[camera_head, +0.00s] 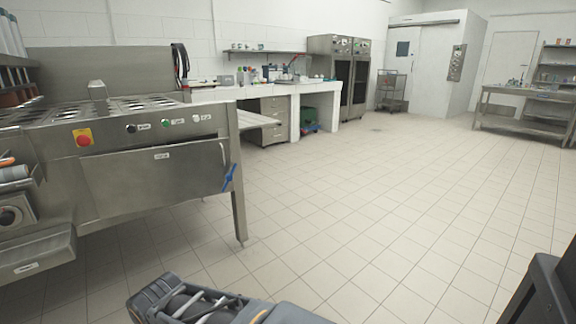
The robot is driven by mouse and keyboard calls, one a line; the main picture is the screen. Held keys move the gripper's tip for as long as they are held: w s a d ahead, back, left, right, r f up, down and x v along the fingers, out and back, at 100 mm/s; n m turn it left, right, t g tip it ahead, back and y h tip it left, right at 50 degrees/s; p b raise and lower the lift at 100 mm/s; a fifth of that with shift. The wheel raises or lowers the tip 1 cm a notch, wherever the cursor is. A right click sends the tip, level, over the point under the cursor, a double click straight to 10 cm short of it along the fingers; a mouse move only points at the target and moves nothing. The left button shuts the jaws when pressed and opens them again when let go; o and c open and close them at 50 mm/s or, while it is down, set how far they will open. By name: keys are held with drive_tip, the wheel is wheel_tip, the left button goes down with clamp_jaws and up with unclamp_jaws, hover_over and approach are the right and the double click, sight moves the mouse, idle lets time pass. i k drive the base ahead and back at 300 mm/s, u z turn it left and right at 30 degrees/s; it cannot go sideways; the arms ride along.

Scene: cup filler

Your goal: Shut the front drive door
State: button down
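The front drive door (150,178) is a broad steel panel on the front of the steel cup filler machine (60,118) at the left. It carries a small white label near its top edge and lies below a row of buttons. A blue handle-like piece (229,178) sits at its right edge. Part of my dark grey arm shows at the bottom, in front of the machine and apart from the door. My gripper's fingertips are not visible.
A red emergency button (83,138) is on the machine front. A machine leg (239,215) stands at its right corner. A white counter (265,91) is behind. The tiled floor (370,210) is clear to the right. A steel table (525,106) stands far right.

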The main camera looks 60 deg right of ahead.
sight(124, 182)
drive_tip(key=i, duration=1.15)
drive_tip(key=z, duration=0.95)
